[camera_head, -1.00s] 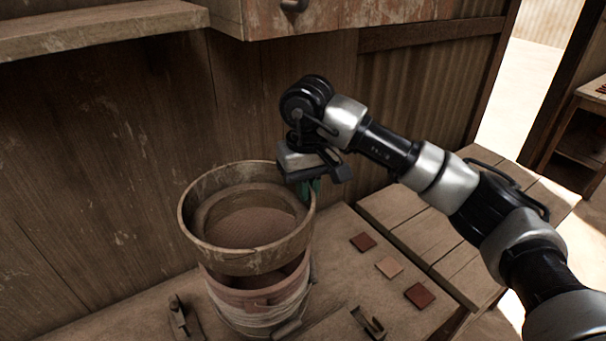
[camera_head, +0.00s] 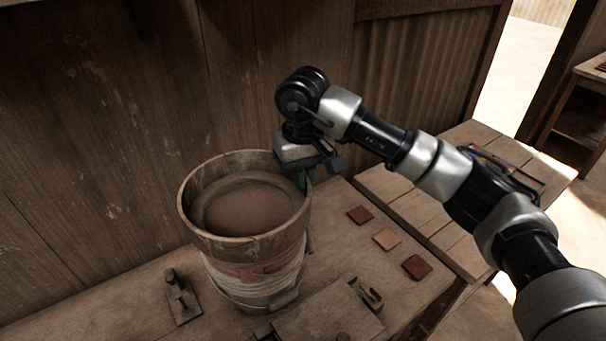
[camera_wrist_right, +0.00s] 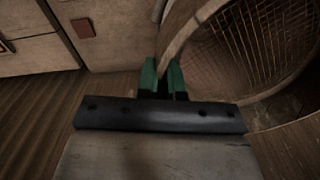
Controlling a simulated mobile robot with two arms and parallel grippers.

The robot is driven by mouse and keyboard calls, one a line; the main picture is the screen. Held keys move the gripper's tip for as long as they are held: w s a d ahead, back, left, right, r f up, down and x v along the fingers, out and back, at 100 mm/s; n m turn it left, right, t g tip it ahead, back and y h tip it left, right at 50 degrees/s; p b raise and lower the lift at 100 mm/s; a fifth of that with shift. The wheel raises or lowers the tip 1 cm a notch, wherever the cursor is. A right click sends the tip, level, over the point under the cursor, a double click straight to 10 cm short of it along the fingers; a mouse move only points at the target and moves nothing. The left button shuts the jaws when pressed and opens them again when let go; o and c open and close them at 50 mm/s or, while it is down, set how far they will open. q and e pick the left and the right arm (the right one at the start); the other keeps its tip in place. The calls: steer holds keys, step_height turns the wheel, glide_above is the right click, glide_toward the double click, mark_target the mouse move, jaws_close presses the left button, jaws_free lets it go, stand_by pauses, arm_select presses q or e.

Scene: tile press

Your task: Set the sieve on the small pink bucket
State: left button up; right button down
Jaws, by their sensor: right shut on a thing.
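The sieve (camera_head: 290,225), a round wooden hoop with a mesh bottom, sits level at the top of the small pink bucket (camera_head: 262,275). The bucket stands upright on the bench with pale wrapping around it, and the sieve hides its mouth. My right gripper (camera_head: 304,178) is shut on the sieve's rim at the back right. In the right wrist view its green fingertips (camera_wrist_right: 164,80) pinch the rim, and the mesh (camera_wrist_right: 235,50) shows to the right. Whether the sieve's weight rests on the bucket I cannot tell. My left gripper is not in view.
Several small tiles (camera_head: 386,239) lie on the bench right of the bucket. A small tool (camera_head: 180,298) lies to its left. A wooden block (camera_head: 330,315) and a metal piece (camera_head: 367,293) lie in front. A plank wall stands close behind.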

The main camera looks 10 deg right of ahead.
stand_by(0.4)
steer(key=shift+s+f+b, duration=0.1)
steer(key=shift+f+b, duration=0.1)
steer(key=shift+b, duration=0.3)
steer(key=c, duration=1.2)
jaws_free()
